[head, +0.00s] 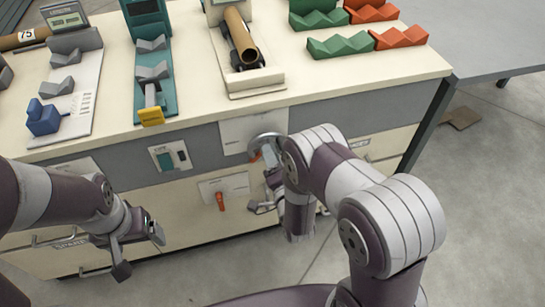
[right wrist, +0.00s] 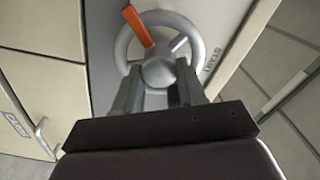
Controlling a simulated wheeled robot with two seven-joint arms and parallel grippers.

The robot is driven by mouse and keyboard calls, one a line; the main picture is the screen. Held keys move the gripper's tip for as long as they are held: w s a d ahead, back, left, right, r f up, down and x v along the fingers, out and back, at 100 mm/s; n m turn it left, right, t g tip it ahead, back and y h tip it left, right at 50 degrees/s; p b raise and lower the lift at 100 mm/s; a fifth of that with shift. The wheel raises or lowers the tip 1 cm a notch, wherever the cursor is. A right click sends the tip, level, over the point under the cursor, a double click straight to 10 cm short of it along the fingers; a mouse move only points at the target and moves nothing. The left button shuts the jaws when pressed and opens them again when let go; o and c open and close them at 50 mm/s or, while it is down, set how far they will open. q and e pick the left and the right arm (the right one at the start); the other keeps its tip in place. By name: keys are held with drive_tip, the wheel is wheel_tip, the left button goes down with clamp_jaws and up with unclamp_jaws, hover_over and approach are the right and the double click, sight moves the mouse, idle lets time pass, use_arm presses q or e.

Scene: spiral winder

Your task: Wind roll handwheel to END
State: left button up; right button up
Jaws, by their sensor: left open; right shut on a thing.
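The grey roll handwheel (head: 264,137) is on the front of the cabinet, partly hidden by my right arm in the head view. In the right wrist view the handwheel (right wrist: 190,22) shows its rim, spokes and round hub, with an orange marker (right wrist: 138,26) along one spoke at upper left. The word START is printed on the panel to its right; END is not visible. My right gripper (right wrist: 158,80) is shut on the handwheel, a finger at each side of its hub. My left gripper (head: 138,250) is open and empty before the cabinet's left part, apart from the wheel.
An orange lever (head: 220,201) and a switch box (head: 170,157) are on the cabinet front. On the cabinet top (head: 205,112) are a brown roll (head: 240,36) in a holder, a blue block (head: 42,118) and green and orange V-blocks.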

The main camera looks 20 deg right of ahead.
drive_tip(key=shift+f+m, duration=0.2)
drive_tip(key=shift+m, duration=4)
drive_tip(key=o, duration=1.1)
drive_tip(key=shift+c, duration=0.2)
